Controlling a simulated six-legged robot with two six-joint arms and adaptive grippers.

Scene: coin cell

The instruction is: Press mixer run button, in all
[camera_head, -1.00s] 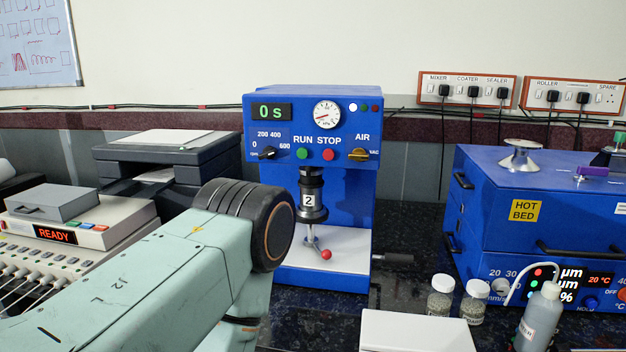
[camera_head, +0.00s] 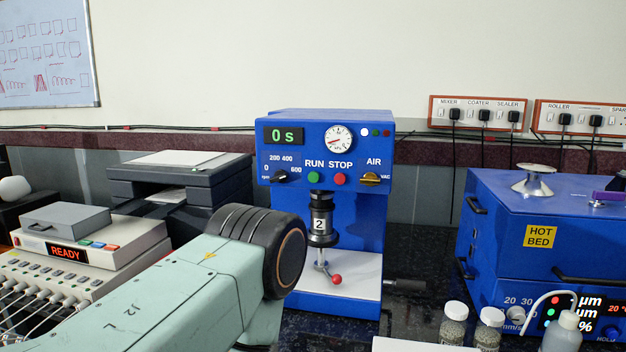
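The blue mixer (camera_head: 325,150) stands upright in the middle of the counter. Its green RUN button (camera_head: 314,178) is on the front panel, left of the red STOP button (camera_head: 340,179). The green display (camera_head: 284,135) reads 0 s. A dark cup marked 2 (camera_head: 320,222) sits under the mixer's head, above a lever with a red knob (camera_head: 336,279). A pale green link of my own arm comes in from the lower left, in front of the mixer's lower left side. Neither gripper shows in the head view.
A blue hot bed unit (camera_head: 540,236) stands at the right, with two small jars (camera_head: 453,324) and a white bottle (camera_head: 563,334) before it. A tester reading READY (camera_head: 66,252) and a dark printer (camera_head: 180,183) are at the left. Wall sockets (camera_head: 478,114) hang at the back.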

